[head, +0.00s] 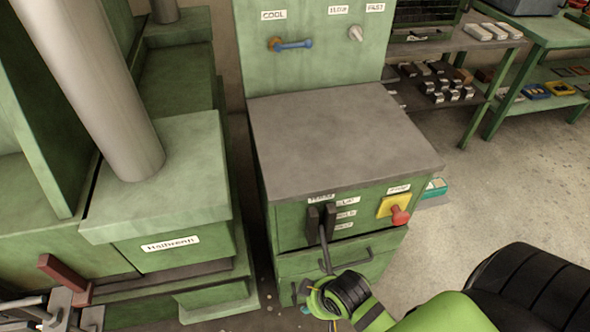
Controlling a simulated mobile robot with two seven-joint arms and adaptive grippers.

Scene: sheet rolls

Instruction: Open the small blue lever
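The small blue lever (292,45) is on the upright green panel (310,68) at the top middle, under the COOL label (273,15). Its bar lies about level, running right from an orange-brown hub (275,44) to a blue end. Nothing touches it. My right arm comes in from the lower right, green and black. Its wrist is low in front of the cabinet, well below the lever.
A grey worktop (340,135) juts out below the panel. A pale knob (356,33) sits right of the lever. Below are a grey lever (324,250), a red button (400,215) and drawer handles. A green press stands left, shelves right. Open floor lies right.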

